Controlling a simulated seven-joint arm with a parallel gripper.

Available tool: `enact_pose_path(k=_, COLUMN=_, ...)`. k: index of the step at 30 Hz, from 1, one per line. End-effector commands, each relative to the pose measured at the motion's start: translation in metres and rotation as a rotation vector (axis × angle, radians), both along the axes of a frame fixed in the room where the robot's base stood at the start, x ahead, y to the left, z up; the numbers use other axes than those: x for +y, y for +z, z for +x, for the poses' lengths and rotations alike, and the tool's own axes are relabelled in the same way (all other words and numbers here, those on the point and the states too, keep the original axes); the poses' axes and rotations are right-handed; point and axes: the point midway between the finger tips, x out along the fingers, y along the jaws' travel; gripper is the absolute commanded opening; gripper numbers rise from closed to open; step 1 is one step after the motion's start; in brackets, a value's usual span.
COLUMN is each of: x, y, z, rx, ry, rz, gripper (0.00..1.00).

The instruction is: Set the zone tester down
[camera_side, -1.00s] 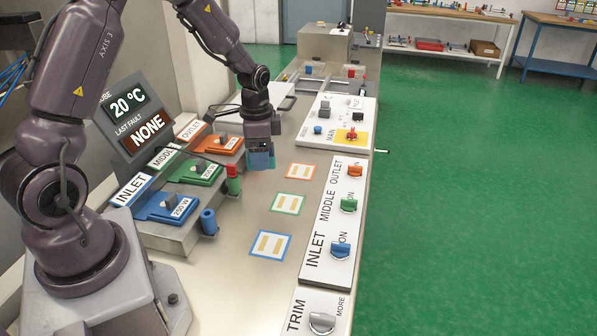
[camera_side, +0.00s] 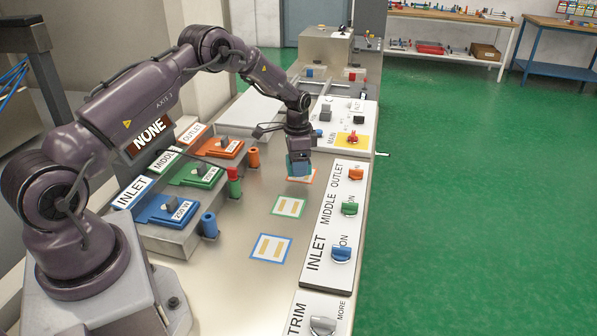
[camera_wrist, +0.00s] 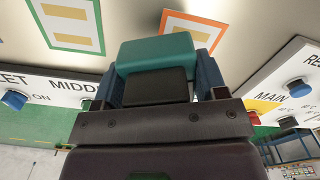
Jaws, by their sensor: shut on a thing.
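The zone tester (camera_side: 299,169) is a small teal block with a dark part, held upright at the end of my arm. It also shows in the wrist view (camera_wrist: 157,52). My gripper (camera_side: 298,155) is shut on it, with a finger on either side in the wrist view (camera_wrist: 158,84). The tester is over the orange-bordered square (camera_side: 313,181) and hides most of it in the side view. The square's orange border also shows behind the tester in the wrist view (camera_wrist: 194,19). I cannot tell whether the tester touches the surface.
The green-bordered square (camera_side: 288,207) and blue-bordered square (camera_side: 271,248) are clear. A white switch panel (camera_side: 318,268) with coloured knobs runs along the right. The main panel (camera_side: 340,125) stands behind. Coloured heater blocks (camera_side: 198,174) and upright cylinders (camera_side: 209,225) are at left.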

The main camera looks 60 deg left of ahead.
Motion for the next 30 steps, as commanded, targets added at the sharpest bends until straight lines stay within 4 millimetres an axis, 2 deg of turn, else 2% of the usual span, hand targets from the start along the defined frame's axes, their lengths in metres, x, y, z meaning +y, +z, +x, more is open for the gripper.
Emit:
enact_pose_path(k=9, x=0.002, y=-0.034, z=0.004, rx=0.0, ry=0.0, rz=0.0, gripper=0.34)
enact_pose_path(k=21, x=0.002, y=-0.039, z=0.004, rx=0.0, ry=0.0, rz=0.001, gripper=0.34)
enact_pose_path(k=22, x=0.002, y=-0.038, z=0.004, rx=0.0, ry=0.0, rz=0.001, gripper=0.72)
enact_pose_path(k=24, x=0.002, y=-0.038, z=0.004, rx=0.0, ry=0.0, rz=0.0, gripper=0.89)
enact_pose_path(k=25, x=0.002, y=-0.038, z=0.003, rx=0.0, ry=0.0, rz=0.0, gripper=0.91)
enact_pose_path(k=30, x=0.002, y=-0.038, z=0.003, rx=0.0, ry=0.0, rz=0.0, gripper=0.91)
